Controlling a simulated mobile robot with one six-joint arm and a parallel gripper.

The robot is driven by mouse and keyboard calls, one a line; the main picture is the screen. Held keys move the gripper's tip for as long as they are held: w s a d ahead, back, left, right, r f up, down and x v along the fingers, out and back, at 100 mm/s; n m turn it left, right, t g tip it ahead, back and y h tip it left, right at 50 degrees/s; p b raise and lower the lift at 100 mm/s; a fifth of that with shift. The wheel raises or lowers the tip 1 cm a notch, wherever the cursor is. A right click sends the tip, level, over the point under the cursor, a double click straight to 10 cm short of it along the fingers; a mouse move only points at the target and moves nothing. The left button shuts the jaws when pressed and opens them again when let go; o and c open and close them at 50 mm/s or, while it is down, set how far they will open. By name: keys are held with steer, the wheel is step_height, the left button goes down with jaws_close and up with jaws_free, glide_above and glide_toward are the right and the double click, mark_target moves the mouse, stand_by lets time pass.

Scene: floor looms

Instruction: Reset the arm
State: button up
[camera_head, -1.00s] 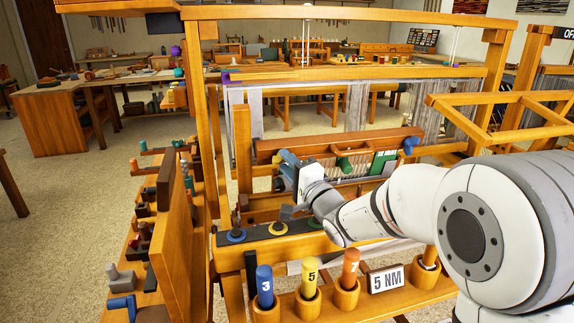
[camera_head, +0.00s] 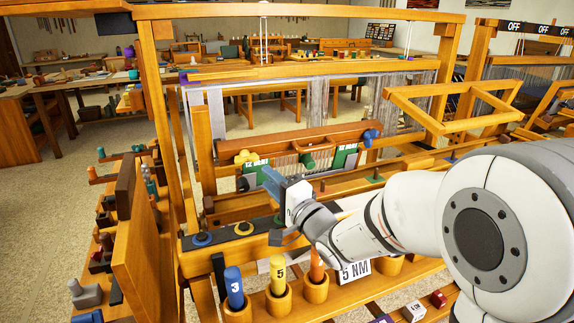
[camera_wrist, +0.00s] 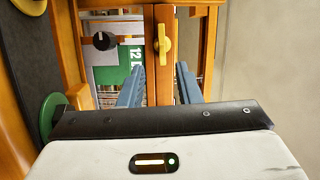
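My white and grey arm reaches in from the right in the head view. My gripper (camera_head: 270,176), with blue fingers, is at its end in front of the loom's wooden beater bar (camera_head: 300,141). In the wrist view, the two blue fingers of my gripper (camera_wrist: 161,88) stand apart with a gap between them. I see nothing held between the fingers. A green label (camera_wrist: 133,62) starting with "12" shows left of the beam.
The loom's front rail holds a blue peg (camera_head: 234,288), a yellow peg (camera_head: 278,270) and an orange peg (camera_head: 316,266) in wooden cups, beside a "5 NM" sign (camera_head: 354,272). A wooden frame (camera_head: 455,105) sticks out at right. Open floor lies at left.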

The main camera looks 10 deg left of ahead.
steer(key=s+d+r+n+g+h+p, duration=0.1)
steer(key=d+r+h+p, duration=0.1)
steer(key=d+h+p, duration=0.6)
steer(key=s+d+r+n+g+h+p, duration=0.1)
steer(key=s+d+r+h+p, duration=0.3)
steer(key=d, duration=0.9)
steer(key=s+d+n+g+h+p, duration=0.1)
steer(key=s+d+n+g+p, duration=0.1)
steer(key=s, duration=0.7)
steer(key=s+d+n+g+h+p, duration=0.2)
steer(key=s+d+g+p, duration=0.2)
steer(key=s, duration=0.5)
steer(key=d+g, duration=0.1)
steer(key=g, duration=0.1)
steer(key=shift+d+r+n+g, duration=0.2)
steer(key=shift+d+n+g, duration=0.1)
steer(key=shift+d+n, duration=0.1)
steer(key=shift+s, duration=0.1)
